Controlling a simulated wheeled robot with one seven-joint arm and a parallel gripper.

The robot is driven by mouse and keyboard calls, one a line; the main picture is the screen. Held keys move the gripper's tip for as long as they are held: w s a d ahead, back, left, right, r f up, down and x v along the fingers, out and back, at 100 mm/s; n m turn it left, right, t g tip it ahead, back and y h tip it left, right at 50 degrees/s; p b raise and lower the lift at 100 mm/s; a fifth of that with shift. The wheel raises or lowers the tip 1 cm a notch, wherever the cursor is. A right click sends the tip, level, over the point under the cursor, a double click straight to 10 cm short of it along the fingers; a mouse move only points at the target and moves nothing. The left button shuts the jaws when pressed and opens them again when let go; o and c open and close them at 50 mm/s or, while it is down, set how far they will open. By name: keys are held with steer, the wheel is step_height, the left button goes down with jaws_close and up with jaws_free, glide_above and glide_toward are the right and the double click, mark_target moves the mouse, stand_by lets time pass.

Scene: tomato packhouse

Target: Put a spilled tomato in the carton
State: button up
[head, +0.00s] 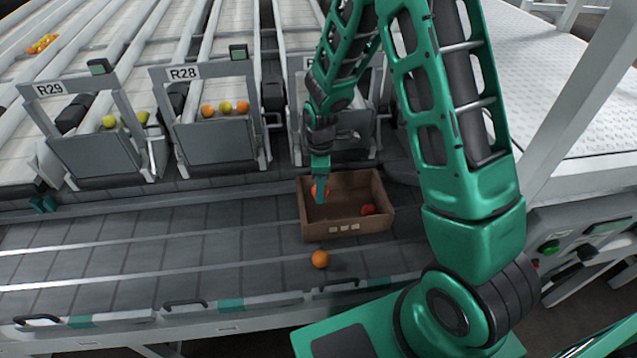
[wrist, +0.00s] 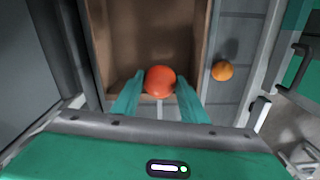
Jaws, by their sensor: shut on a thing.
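The brown open carton (head: 346,228) stands on the grey roller deck. My gripper (head: 320,192) points down over the carton's left part. It is shut on a red tomato (wrist: 160,81), which sits between the two green fingertips (wrist: 160,90); this tomato also shows partly behind the fingers in the head view (head: 314,190). I cannot tell how far it is above the carton floor. Another red tomato (head: 368,209) lies inside the carton at the right. An orange tomato (head: 319,259) lies on the deck outside the carton; it also shows in the wrist view (wrist: 222,70).
Chutes marked R29 (head: 93,150) and R28 (head: 222,140) stand behind the deck, with several yellow and orange tomatoes in them. The deck left of the carton (head: 180,240) is clear. A railing with black handles (head: 185,305) runs along the front edge.

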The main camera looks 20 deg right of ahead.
steer(key=shift+f, duration=5.05)
steer(key=shift+f, duration=0.5)
steer(key=o, duration=0.8)
steer(key=shift+c, duration=1.3)
steer(key=shift+r, duration=0.1)
steer(key=shift+r, duration=3.4)
